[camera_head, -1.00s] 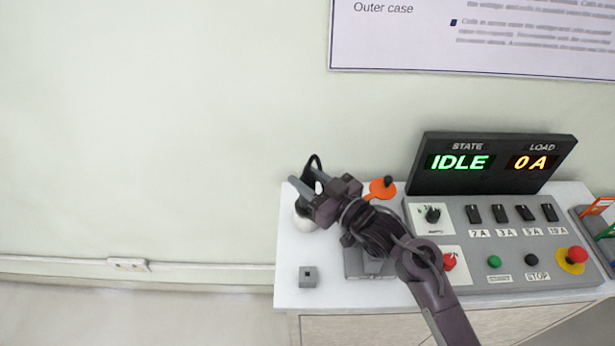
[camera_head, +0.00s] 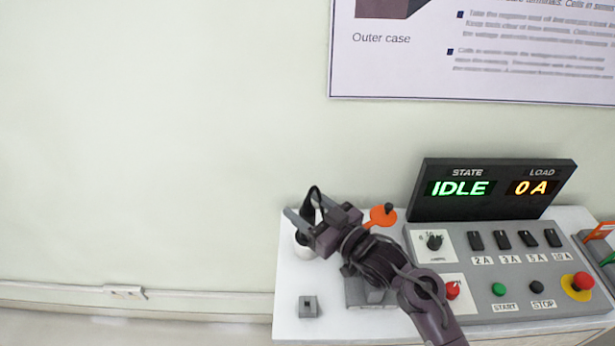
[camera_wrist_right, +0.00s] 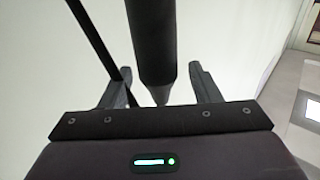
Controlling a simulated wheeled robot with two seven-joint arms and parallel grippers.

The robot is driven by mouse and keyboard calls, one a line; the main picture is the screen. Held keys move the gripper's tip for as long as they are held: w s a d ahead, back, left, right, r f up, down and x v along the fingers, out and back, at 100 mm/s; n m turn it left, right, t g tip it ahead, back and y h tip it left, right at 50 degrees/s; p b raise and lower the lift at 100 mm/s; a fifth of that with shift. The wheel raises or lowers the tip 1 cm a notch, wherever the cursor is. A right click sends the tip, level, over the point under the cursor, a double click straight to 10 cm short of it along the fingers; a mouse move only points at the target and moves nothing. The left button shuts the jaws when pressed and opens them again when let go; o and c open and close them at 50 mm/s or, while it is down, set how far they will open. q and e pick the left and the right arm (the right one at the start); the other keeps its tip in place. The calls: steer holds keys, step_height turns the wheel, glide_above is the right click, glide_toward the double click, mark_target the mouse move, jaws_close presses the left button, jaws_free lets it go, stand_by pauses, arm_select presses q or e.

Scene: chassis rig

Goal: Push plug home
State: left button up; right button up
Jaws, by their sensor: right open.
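My right gripper (camera_head: 303,208) is above the left part of the white bench, its fingers pointing left. A black part with a looped end (camera_head: 314,194) stands up at the fingers, over a white round thing (camera_head: 304,246) on the bench. In the right wrist view a dark tapered cylinder (camera_wrist_right: 154,45) lies between the open fingers (camera_wrist_right: 160,85), with a gap on each side. A thin black rod (camera_wrist_right: 92,38) passes left of it. I cannot tell surely which part is the plug. A small grey block with a dark square hole (camera_head: 309,306) sits nearer the front. My left gripper is out of view.
The grey control panel (camera_head: 470,300) on the right has switches, buttons and a red stop knob (camera_head: 582,281). Its display (camera_head: 490,190) reads IDLE and 0 A. An orange piece with a black knob (camera_head: 383,215) is behind my arm. A grey base (camera_head: 366,292) is partly hidden under it.

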step_height(320, 180, up, 20)
steer(key=shift+f+b, duration=0.25)
steer(key=shift+b, duration=0.05)
